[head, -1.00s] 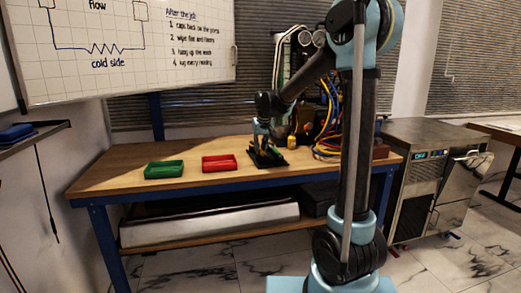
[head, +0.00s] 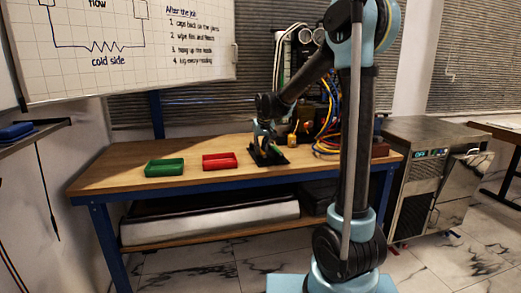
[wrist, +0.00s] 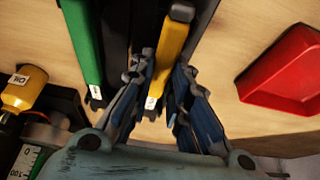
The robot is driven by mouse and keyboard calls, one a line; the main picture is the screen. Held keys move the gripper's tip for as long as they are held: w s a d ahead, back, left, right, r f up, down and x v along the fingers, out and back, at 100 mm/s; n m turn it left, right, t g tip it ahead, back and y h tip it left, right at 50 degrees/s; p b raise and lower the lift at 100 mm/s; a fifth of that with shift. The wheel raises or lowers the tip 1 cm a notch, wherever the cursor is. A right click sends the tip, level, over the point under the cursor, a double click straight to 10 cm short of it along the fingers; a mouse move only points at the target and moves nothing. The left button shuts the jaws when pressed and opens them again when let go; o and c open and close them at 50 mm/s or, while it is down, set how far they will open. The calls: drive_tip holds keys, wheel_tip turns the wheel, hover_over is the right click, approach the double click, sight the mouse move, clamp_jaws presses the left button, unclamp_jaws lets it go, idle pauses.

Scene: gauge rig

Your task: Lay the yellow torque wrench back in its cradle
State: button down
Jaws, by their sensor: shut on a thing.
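The yellow torque wrench (wrist: 172,50) lies between the fingers of my gripper (wrist: 162,105) in the wrist view, and the gripper is shut on it. A pale label shows at its near end. The black cradle (wrist: 118,20) lies under and beside the wrench, with a green wrench (wrist: 84,40) to the left. I cannot tell whether the yellow wrench touches the cradle. In the head view my gripper (head: 264,143) is at the black cradle (head: 270,160) on the bench; the yellow wrench is too small to make out there.
On the wooden bench (head: 115,179), a red tray (head: 219,161) and a green tray (head: 164,168) stand left of the cradle. A yellow bottle (wrist: 22,88) labelled OIL stands on the other side. Hoses and cables (head: 328,140) hang close behind on the right.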

drive_tip(key=c, duration=1.4)
unclamp_jaws()
drive_tip(key=shift+c, duration=0.2)
drive_tip(key=v, duration=1.1)
drive_tip(key=shift+r, duration=0.4)
drive_tip(key=shift+s, duration=0.1)
